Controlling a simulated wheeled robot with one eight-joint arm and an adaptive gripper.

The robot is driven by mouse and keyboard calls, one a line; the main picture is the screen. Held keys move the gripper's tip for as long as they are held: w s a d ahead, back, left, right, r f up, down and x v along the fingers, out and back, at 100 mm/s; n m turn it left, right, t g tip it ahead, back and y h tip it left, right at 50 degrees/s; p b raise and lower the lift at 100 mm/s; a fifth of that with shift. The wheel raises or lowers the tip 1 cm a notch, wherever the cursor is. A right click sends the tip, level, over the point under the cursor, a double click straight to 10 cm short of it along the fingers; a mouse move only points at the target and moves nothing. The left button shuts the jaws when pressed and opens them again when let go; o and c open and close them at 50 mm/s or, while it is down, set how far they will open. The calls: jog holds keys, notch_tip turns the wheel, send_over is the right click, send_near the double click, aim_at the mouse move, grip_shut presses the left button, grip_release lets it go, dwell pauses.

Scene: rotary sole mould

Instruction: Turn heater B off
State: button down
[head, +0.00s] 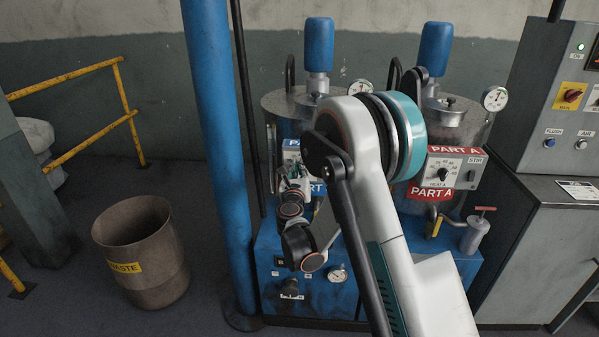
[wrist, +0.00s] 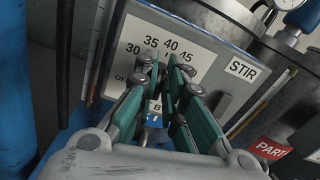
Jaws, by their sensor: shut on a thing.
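The heater B control panel (wrist: 206,48) fills the middle of the wrist view. Its white dial plate reads OFF, 30, 35, 40 and 45, with a blue B label below. In the head view this panel (head: 291,154) is on the left tank, partly covered by my arm. My gripper (wrist: 167,78) reaches to the middle of the dial, its green-padded fingers closed in on the knob. The fingers hide most of the knob, so where it points cannot be told. In the head view my gripper (head: 292,172) is at the front of the panel.
A STIR switch label (wrist: 241,69) is right of the dial. The right tank has its own PART A heat panel (head: 447,172). A blue post (head: 219,150) stands just left of the tanks. A waste bin (head: 140,250) stands on the floor farther left. A grey cabinet (head: 530,240) is at the right.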

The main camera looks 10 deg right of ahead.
jog(key=shift+w+a+f+n+b, duration=0.15)
jog(key=shift+f+n+b, duration=0.2)
jog(key=shift+n, duration=3.3)
jog(key=shift+s+a+f+n+b, duration=0.15)
jog(key=shift+f+n+b, duration=0.25)
jog(key=shift+n, duration=3.3)
jog(key=shift+w+a+f+n+b, duration=0.1)
jog(key=shift+a+f+n+b, duration=0.2)
jog(key=shift+n, duration=3.35)
jog(key=shift+d, duration=0.1)
jog(key=c, duration=1.7)
grip_release()
jog(key=v, duration=1.2)
